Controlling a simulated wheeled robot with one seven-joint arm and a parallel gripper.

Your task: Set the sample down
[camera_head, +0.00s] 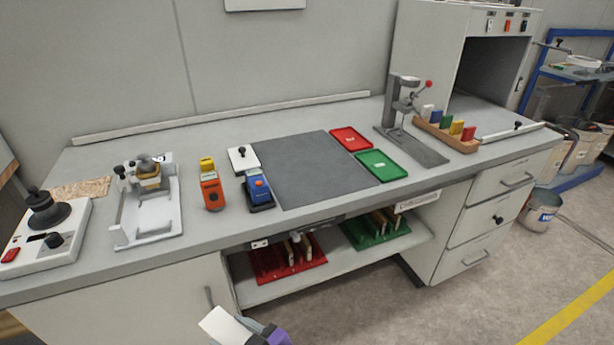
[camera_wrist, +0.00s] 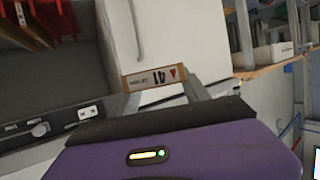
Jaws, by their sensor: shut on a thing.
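The sample (camera_head: 219,326) is a pale flat panel at the bottom of the head view. My purple gripper (camera_head: 250,331) is shut on its edge and holds it in front of the bench, below the worktop. In the wrist view the sample's wooden edge (camera_wrist: 153,78) shows a printed label, held beyond the purple wrist body. The fingers of my gripper are only partly visible there.
A red rack (camera_head: 262,275) and a green rack (camera_head: 362,240) with upright panels stand on the lower shelf. On the worktop lie a dark mat (camera_head: 305,170), a red tray (camera_head: 350,130) and a green tray (camera_head: 382,177). Instruments stand left of the mat.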

